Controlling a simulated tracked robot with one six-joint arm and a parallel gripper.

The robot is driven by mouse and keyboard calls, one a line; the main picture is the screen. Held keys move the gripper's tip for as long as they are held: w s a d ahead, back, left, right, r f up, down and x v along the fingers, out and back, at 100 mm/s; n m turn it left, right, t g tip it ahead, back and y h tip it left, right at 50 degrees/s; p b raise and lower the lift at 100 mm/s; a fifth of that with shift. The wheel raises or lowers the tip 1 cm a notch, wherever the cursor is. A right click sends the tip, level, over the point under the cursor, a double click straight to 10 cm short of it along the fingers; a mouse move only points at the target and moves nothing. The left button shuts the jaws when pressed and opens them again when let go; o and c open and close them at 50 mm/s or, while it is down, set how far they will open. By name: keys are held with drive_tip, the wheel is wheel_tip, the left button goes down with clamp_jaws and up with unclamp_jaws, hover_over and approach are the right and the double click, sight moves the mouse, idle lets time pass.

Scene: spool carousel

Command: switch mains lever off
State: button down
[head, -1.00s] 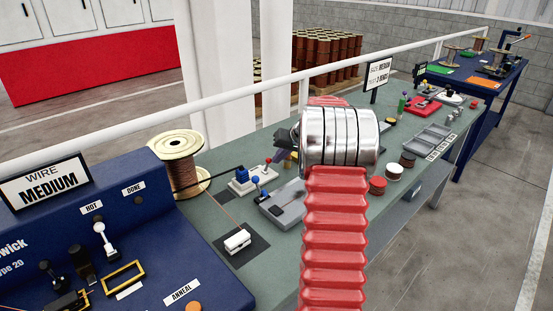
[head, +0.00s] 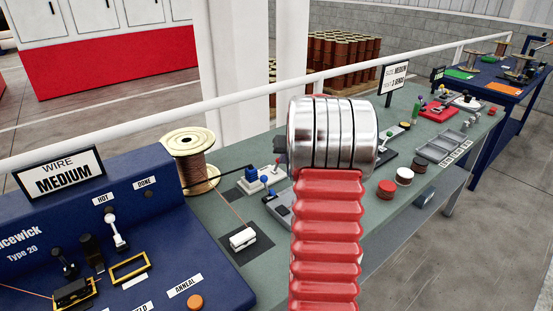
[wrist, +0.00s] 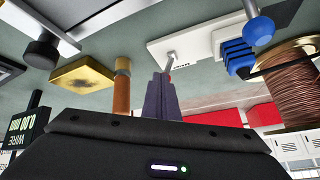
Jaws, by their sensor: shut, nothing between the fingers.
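A white base plate (wrist: 200,48) with a thin metal lever (wrist: 170,58) shows in the wrist view; its small label is too small to read. A bit of red shows at the lever's end, beside my fingertips. My gripper (wrist: 160,80) is shut and empty, its dark fingers overlapping the lever's end in the picture; I cannot tell whether they touch. In the head view the white base (head: 264,181) with a blue block stands left of my arm, which hides most of my gripper and possibly part of the lever.
A copper wire spool (head: 196,165) stands behind the blue machine (head: 60,220). A blue-balled lever (wrist: 258,30) and a brown handle (wrist: 122,85) flank my fingers in the wrist view. A grey tray (head: 281,205), stacked lids and signs stand on the green bench. A white rail runs behind.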

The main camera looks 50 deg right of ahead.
drive_tip(key=shift+w+a, duration=0.1)
idle(1.2)
drive_tip(key=shift+r, duration=0.2)
drive_tip(key=shift+r, duration=0.6)
drive_tip(key=shift+s, duration=0.2)
drive_tip(key=s+d+r, duration=0.2)
drive_tip(key=s+r, duration=0.6)
drive_tip(key=s, duration=0.1)
drive_tip(key=shift+d, duration=0.2)
